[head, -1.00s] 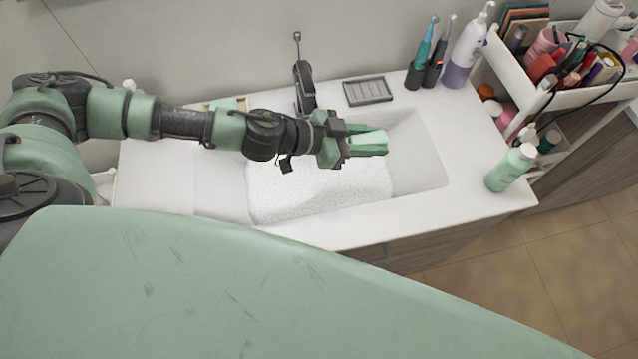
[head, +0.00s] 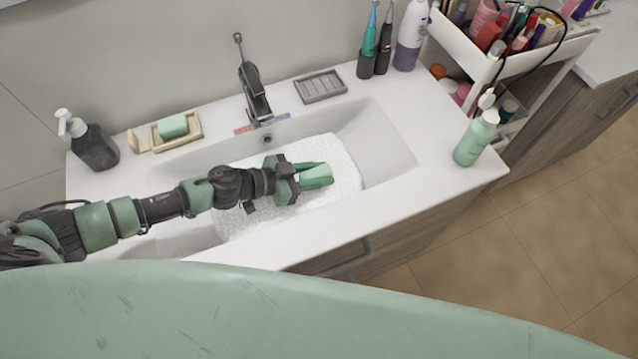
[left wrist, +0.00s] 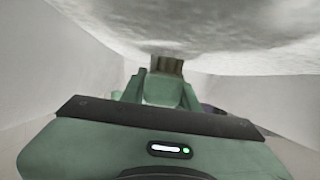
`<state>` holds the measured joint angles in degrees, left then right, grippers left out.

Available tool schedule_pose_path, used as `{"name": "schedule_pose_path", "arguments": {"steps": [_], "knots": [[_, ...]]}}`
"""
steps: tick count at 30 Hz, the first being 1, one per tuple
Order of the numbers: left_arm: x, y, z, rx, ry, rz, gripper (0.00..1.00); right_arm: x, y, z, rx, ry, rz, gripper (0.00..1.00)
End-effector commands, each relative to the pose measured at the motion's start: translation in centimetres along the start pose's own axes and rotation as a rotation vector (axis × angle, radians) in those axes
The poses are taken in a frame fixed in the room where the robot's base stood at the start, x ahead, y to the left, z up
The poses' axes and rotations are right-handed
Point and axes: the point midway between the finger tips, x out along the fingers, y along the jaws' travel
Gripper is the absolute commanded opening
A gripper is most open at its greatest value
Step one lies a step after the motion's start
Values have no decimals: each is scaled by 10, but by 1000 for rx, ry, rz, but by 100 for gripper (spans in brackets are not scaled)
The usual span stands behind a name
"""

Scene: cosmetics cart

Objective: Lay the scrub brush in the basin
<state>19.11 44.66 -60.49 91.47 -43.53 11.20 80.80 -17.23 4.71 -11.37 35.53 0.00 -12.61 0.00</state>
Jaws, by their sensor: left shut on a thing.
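The white basin (head: 385,145) is sunk in the counter, with a white speckled sheet (head: 338,150) lying in it. My left gripper (head: 316,173) reaches in from the left, low over the sheet and inside the basin's outline. It is shut on the scrub brush, which is mostly hidden by the green fingers in the head view. In the left wrist view a brownish, bristle-like part of the scrub brush (left wrist: 167,66) shows between the fingertips, close to the speckled sheet. I cannot tell whether it touches the sheet. My right gripper is not in view.
A faucet (head: 253,92) stands behind the basin. A soap dish (head: 178,131) and dark pump bottle (head: 92,143) are at left. A grey tray (head: 320,87), toothbrush holder (head: 368,62) and green bottle (head: 476,137) stand right, beside a loaded cart (head: 480,60).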

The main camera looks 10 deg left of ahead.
Motion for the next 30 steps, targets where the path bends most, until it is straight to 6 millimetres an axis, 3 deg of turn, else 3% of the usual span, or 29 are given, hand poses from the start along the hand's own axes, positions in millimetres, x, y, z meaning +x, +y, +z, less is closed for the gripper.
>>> {"name": "schedule_pose_path", "arguments": {"steps": [7,22,23,25,30], "knots": [[14,1,35,-5,0,-1,0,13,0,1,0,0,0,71],[18,0,43,-1,0,0,0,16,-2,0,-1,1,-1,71],[18,0,43,-1,0,0,33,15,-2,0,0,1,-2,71],[17,0,43,-1,0,0,52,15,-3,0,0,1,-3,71],[17,0,43,-1,0,0,52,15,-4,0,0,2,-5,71]]}}
